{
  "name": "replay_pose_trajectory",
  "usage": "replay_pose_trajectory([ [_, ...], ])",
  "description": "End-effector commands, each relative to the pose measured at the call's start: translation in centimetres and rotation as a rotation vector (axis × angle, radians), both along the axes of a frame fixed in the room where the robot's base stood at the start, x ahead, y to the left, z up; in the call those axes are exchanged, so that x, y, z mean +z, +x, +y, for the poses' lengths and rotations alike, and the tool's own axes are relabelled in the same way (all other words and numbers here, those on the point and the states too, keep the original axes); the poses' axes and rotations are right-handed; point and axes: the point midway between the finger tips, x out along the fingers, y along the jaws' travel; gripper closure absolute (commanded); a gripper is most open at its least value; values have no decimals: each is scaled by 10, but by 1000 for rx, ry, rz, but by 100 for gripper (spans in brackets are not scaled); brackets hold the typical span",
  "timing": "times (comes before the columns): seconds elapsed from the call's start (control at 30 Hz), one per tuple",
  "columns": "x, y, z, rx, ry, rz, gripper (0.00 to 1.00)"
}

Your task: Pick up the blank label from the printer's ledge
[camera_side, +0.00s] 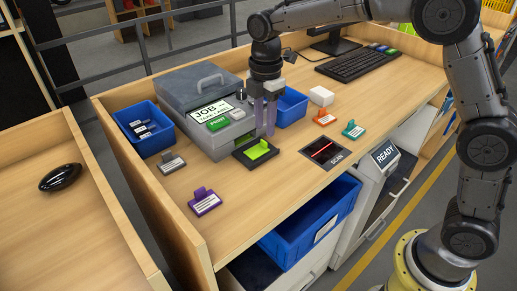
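The grey printer (172,92) stands on the wooden desk, with a tilted screen reading "JOB" and a green PRINT button (218,124). A black ledge (242,160) sits at its front right. A lime-green label piece (257,150) with an upright tab rests on the ledge and shows no print that I can make out; I take it as the blank label. My gripper (265,134) points straight down just above and behind the label, beside the printer's right side. Its two pale fingers are apart with nothing visible between them. They do not appear to touch the label.
Grey (171,162), purple (205,202), orange (325,117) and teal (353,130) tags lie around the desk. Blue bins stand left (128,117) and right (291,108) of the printer. A scan pad (322,152) with a red line lies right of the ledge. A white block (321,96) stands behind it.

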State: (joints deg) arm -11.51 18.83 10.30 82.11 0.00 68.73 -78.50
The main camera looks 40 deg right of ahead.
Motion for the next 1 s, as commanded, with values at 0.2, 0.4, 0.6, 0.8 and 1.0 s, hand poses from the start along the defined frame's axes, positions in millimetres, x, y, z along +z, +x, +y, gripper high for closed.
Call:
replay_pose_trajectory([
  [0.2,-32,1,-1,0,-1,4,65],
  [0.4,-47,1,-1,0,0,1,65],
  [0.6,-47,1,-1,0,0,0,65],
  [0.8,-47,1,-1,0,0,1,99],
  [1.0,-47,1,-1,0,0,1,100],
])
